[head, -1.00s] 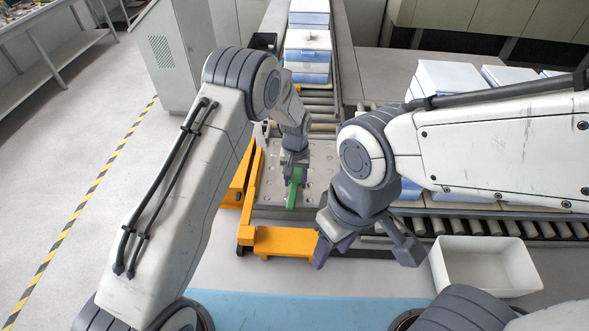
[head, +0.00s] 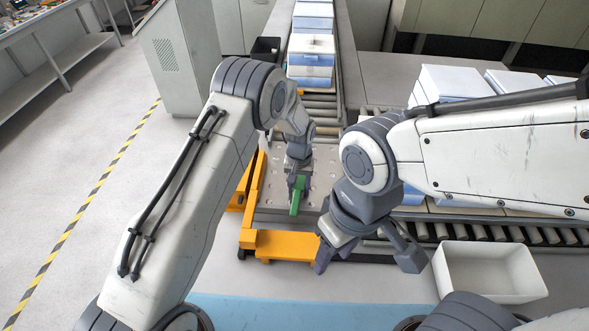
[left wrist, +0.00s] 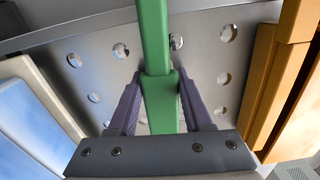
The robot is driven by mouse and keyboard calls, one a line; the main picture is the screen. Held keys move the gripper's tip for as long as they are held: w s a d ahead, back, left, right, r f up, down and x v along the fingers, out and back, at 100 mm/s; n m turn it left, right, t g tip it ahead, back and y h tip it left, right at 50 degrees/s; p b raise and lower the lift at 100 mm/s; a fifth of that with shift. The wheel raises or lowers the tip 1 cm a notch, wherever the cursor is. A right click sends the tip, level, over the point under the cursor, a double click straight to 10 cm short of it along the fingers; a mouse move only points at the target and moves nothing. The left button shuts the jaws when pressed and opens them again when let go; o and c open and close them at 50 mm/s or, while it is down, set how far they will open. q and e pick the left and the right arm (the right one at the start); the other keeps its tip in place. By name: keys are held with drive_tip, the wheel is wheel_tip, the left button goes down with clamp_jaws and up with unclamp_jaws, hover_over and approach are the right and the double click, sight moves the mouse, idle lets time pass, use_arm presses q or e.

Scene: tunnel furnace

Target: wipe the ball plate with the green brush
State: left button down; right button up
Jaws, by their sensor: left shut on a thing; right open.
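The green brush (head: 296,196) is held in my left gripper (head: 297,182), which is shut on its handle. The left wrist view shows the green brush (left wrist: 156,60) between the two fingers of my left gripper (left wrist: 158,100). The ball plate (head: 325,160) is a grey metal plate with round ball spots, and the brush is over it. The ball plate (left wrist: 85,70) also fills much of the left wrist view. I cannot tell whether the brush touches the plate. My right gripper (head: 368,262) is open and empty, in front of the plate.
An orange frame (head: 285,243) edges the plate at the left and front. A white bin (head: 487,272) stands at the right. Blue and white boxes (head: 312,45) sit on the roller conveyor behind, with more boxes (head: 455,82) at the right.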

use_arm(q)
drive_tip(key=shift+a+r+p, duration=0.2)
drive_tip(key=shift+r+p, duration=0.15)
drive_tip(key=shift+p, duration=0.05)
drive_tip(key=shift+r, duration=0.95)
drive_tip(key=shift+d+r+p, duration=0.1)
drive_tip(key=shift+r+p, duration=0.3)
drive_tip(key=shift+p, duration=0.05)
drive_tip(key=shift+r+p, duration=0.45)
drive_tip(key=shift+r, duration=0.2)
drive_tip(key=shift+r+p, duration=1.05)
drive_tip(key=shift+r, duration=0.75)
drive_tip(key=shift+f, duration=0.1)
